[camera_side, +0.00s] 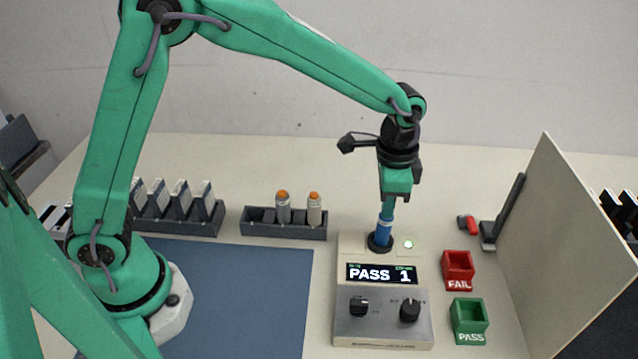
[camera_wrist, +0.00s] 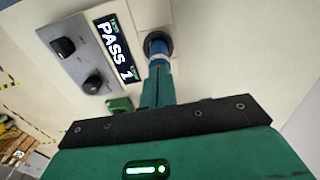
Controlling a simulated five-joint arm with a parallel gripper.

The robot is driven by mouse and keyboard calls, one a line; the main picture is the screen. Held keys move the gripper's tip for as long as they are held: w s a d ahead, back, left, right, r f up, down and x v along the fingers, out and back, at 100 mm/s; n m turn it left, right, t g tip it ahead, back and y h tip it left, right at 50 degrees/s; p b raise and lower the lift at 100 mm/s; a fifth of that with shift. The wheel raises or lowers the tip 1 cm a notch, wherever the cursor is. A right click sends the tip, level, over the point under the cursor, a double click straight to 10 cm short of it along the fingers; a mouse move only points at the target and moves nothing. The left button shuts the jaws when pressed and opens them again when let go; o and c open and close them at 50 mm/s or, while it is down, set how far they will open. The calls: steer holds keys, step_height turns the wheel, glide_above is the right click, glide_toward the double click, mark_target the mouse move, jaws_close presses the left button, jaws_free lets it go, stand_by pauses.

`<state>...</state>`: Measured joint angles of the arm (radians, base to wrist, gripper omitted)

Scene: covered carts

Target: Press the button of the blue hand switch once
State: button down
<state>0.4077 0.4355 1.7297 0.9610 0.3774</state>
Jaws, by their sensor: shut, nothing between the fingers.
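The blue hand switch (camera_side: 382,237) stands upright in the black ring socket of the tester (camera_side: 384,328). It also shows in the wrist view (camera_wrist: 157,48). My gripper (camera_side: 387,216) points down, with its green fingers shut right over the top of the switch. The fingertips (camera_wrist: 158,72) look to be at or touching that top; the button itself is hidden by them.
A grey rack (camera_side: 286,231) holds two pale, orange-topped cylinders. The red FAIL bin (camera_side: 458,270) and green PASS bin (camera_side: 469,321) stand right of the tester. A tall beige panel (camera_side: 565,250) stands further right. The blue mat (camera_side: 240,300) is clear.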

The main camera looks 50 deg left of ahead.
steer(key=shift+s+a+f, duration=0.1)
steer(key=shift+s+f, duration=0.1)
steer(key=shift+f, duration=0.35)
step_height(320, 180, up, 15)
steer(key=shift+w, duration=0.2)
steer(key=shift+r, duration=0.1)
stand_by(0.6)
steer(key=s+a+f+n+t, duration=0.1)
steer(key=s+a+n+t, duration=0.4)
steer(key=s+a, duration=1.3)
steer(key=s+n, duration=0.2)
steer(key=n, duration=0.2)
steer(key=shift+s+a, duration=0.25)
steer(key=shift+s, duration=0.15)
